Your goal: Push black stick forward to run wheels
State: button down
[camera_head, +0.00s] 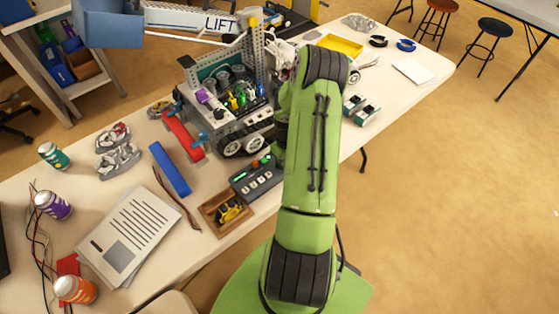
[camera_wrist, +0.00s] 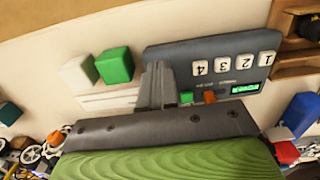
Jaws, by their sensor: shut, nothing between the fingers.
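The dark grey control box (camera_head: 243,187) lies on the table below the wheeled robot (camera_head: 226,120), whose dark wheels (camera_head: 231,148) face it. In the wrist view the box (camera_wrist: 215,50) shows white keys numbered 1 to 4, a lit green display (camera_wrist: 245,88), a green button and an orange one. My gripper (camera_wrist: 157,68) is shut and empty at the left end of the box there. I cannot tell whether it touches the box. I cannot make out the black stick; the fingers may hide it. In the head view my green arm covers the gripper.
A wooden tray (camera_head: 210,220) with a yellow item stands beside the box. A blue bar (camera_head: 170,170) and a red bar (camera_head: 183,137) lie left of the robot. A green block (camera_wrist: 115,65) and a white block (camera_wrist: 79,72) sit beside my gripper in the wrist view.

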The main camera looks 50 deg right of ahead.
jog(key=shift+f+b, duration=0.9)
jog(key=shift+f, duration=0.3)
jog(key=shift+w+d, duration=0.2)
jog(key=shift+w, duration=0.6)
jog(key=shift+s+r, duration=0.1)
dwell(1.7)
jog(key=shift+s+a, duration=0.2)
jog(key=shift+s, duration=0.6)
jog(key=shift+s+a, duration=0.2)
jog(key=shift+s, duration=0.6)
notch_tip(320, 180, up, 7)
jog(key=p, duration=0.4)
